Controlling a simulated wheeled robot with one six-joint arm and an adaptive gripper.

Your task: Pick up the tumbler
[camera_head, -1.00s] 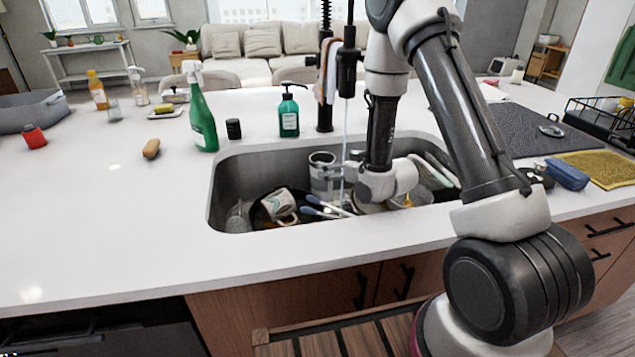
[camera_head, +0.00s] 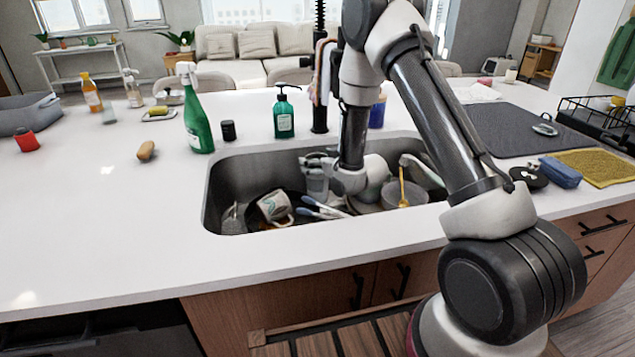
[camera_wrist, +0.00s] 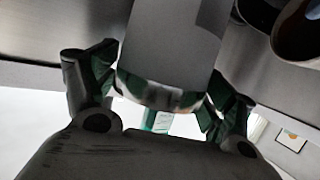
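The tumbler (camera_head: 317,186) is a clear, greyish cylinder standing in the sink, behind the mug. In the wrist view it fills the middle (camera_wrist: 172,50), between my fingers. My gripper (camera_head: 318,164) reaches around its upper part from the right. In the wrist view my gripper (camera_wrist: 158,88) has one finger on each side of the tumbler. The fingers are spread wide, with a narrow gap on the left; on the right the finger overlaps the tumbler's edge and contact is unclear. The lower part of the tumbler is partly hidden by dishes.
The sink (camera_head: 222,180) also holds a patterned mug (camera_head: 274,207), blue-handled utensils (camera_head: 322,209) and a bowl (camera_head: 405,194) close by. A green spray bottle (camera_head: 198,122) and a soap dispenser (camera_head: 284,115) stand on the counter behind it.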

